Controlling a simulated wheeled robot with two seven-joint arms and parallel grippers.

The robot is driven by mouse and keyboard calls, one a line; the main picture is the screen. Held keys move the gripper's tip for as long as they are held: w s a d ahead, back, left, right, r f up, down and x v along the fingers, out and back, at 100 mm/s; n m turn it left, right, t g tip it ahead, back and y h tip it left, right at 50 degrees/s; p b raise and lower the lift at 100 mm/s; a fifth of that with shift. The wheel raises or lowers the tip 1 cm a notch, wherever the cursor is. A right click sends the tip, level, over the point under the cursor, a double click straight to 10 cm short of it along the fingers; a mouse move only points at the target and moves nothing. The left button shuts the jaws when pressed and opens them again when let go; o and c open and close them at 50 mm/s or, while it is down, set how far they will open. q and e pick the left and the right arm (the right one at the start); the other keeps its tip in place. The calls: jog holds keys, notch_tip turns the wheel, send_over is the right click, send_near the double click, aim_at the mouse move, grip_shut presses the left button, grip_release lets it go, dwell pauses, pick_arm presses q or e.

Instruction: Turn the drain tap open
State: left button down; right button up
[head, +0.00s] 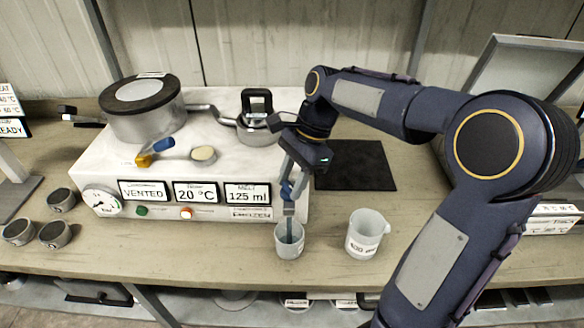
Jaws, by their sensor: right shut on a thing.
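The drain tap's blue handle (287,190) shows at the front right corner of the white machine (95,172). My right gripper (290,186) reaches down from above and is shut on the handle, hiding much of the tap. A thin grey upright part runs down below it into the mouth of a small grey cup (289,246). I cannot tell whether any liquid flows. The displays on the machine read "VENTED", "20 °C" and "125 ml". My left gripper is not in view.
A lidded pot (145,112), a blue-handled brass valve (155,150) and a smaller metal vessel (258,132) are on the machine. A white beaker (366,236) stands right of the cup. Several grey cups (55,234) stand at left. A black mat (358,165) lies at right.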

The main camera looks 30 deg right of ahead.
jog(key=n+p, duration=0.1)
jog(key=n, duration=0.1)
jog(key=n+g+p, duration=0.1)
jog(key=p, duration=0.1)
jog(key=n+g+p, duration=0.1)
jog(key=n, duration=0.1)
jog(key=shift+w+r+n+h+p, duration=0.15)
jog(key=shift+r+n+h+p, duration=0.1)
jog(key=shift+n+h+p, duration=0.1)
jog(key=n+g+p, duration=0.1)
jog(key=n+p, duration=0.1)
jog(key=n, duration=0.1)
jog(key=shift+a+f+h, duration=0.1)
jog(key=shift+h, duration=0.25)
jog(key=shift+w+f+n+g+h+p, duration=0.1)
jog(key=shift+n+g+h+p, duration=0.35)
jog(key=shift+n, duration=0.7)
jog(key=o, duration=1)
jog(key=v, duration=0.7)
jog(key=shift+w+r, duration=0.1)
jog(key=shift+r, duration=0.25)
